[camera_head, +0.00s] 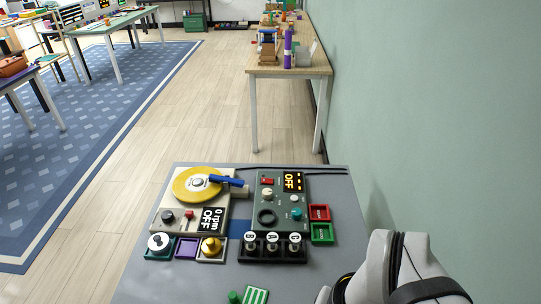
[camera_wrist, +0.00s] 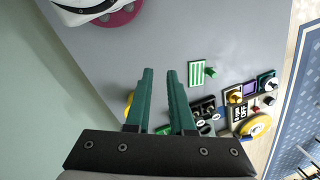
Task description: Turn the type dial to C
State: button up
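A dark green panel (camera_head: 281,190) stands on the grey table, with a display reading "OFF", a red switch (camera_head: 267,181) and several knobs. A grey knob (camera_head: 267,193), a pale knob (camera_head: 294,198) and a teal knob (camera_head: 296,214) are on it. Their markings are too small to read, so I cannot tell which is the type dial. Three lettered round tops (camera_head: 273,238) stand in a black holder in front. My gripper (camera_wrist: 158,71) has green fingers apart with nothing between them, above the table in the wrist view. It is away from the panel and outside the head view.
A turntable unit with a yellow disc (camera_head: 196,184) and a "0 rpm OFF" display stands left of the panel. A striped green card (camera_head: 255,295) lies in front. A green wall borders the right side.

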jog(key=o, duration=0.5)
jog(key=w+r+n, duration=0.1)
jog(key=w, duration=0.4)
jog(key=w+a+r+n+t, duration=0.1)
jog(key=w, duration=0.5)
jog(key=w+r+n, duration=0.1)
jog(key=w, duration=0.5)
jog(key=shift+w+a+n, duration=0.15)
jog(key=shift+w+n, duration=0.1)
jog(key=shift+n, duration=0.05)
jog(key=shift+c, duration=0.2)
jog(key=shift+o, duration=1.4)
jog(key=w+a+f+n+t, duration=0.1)
jog(key=w, duration=0.7)
jog(key=w+a+f+n+t, duration=0.1)
jog(key=w+a+f+n, duration=0.1)
jog(key=w, duration=0.6)
jog(key=shift+w+n, duration=0.3)
jog(key=shift+w, duration=0.1)
jog(key=n+t, duration=0.1)
jog(key=n, duration=0.1)
send_near(267, 192)
jog(key=x, duration=0.8)
jog(key=shift+w+f, duration=0.15)
jog(key=shift+f, duration=0.15)
grip_shut()
